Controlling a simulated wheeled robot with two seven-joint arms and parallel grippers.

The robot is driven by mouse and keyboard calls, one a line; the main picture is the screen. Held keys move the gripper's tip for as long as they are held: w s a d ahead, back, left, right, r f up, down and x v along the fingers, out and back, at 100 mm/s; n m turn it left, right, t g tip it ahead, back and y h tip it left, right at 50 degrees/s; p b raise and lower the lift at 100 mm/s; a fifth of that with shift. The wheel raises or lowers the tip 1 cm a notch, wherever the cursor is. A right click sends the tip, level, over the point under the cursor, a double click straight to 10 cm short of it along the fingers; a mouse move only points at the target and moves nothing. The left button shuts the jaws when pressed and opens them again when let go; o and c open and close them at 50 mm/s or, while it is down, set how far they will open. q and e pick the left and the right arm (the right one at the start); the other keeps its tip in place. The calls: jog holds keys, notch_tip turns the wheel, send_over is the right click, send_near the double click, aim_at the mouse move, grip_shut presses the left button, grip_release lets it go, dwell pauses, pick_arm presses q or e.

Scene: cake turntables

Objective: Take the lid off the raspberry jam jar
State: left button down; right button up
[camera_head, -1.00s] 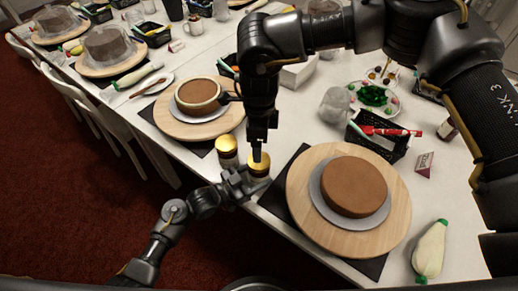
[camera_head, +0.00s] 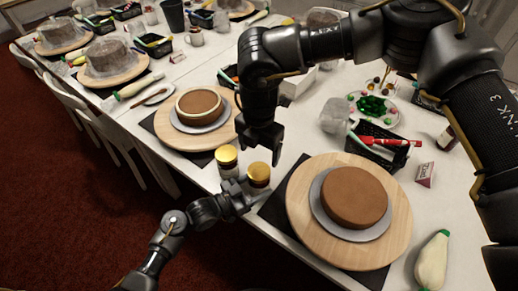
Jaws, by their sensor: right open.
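Two small jars with gold lids stand side by side near the table's front edge. The rear jar (camera_head: 228,172) has a pale label. The front jar (camera_head: 258,185) is dark, and its gold lid (camera_head: 259,171) sits on top. I cannot read which is raspberry. My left gripper (camera_head: 247,198) is low at the front jar's near side, its fingertips against or very close to the glass; their closure is too small to tell. My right gripper (camera_head: 275,155) is open, pointing down just above and right of the front jar's lid, with nothing seen in it.
A wooden turntable (camera_head: 300,215) with a brown cake (camera_head: 357,197) stands close on the right. Another turntable (camera_head: 172,136) with a cake is behind left. A black basket (camera_head: 372,150), a green-tipped piping bag (camera_head: 432,262) and a candy plate (camera_head: 352,97) lie right. White chairs line the left edge.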

aim_at(259, 171)
jog(key=shift+f+m, duration=0.1)
jog(key=shift+m, duration=0.2)
jog(key=shift+f, duration=3.9)
jog(key=shift+c, duration=0.3)
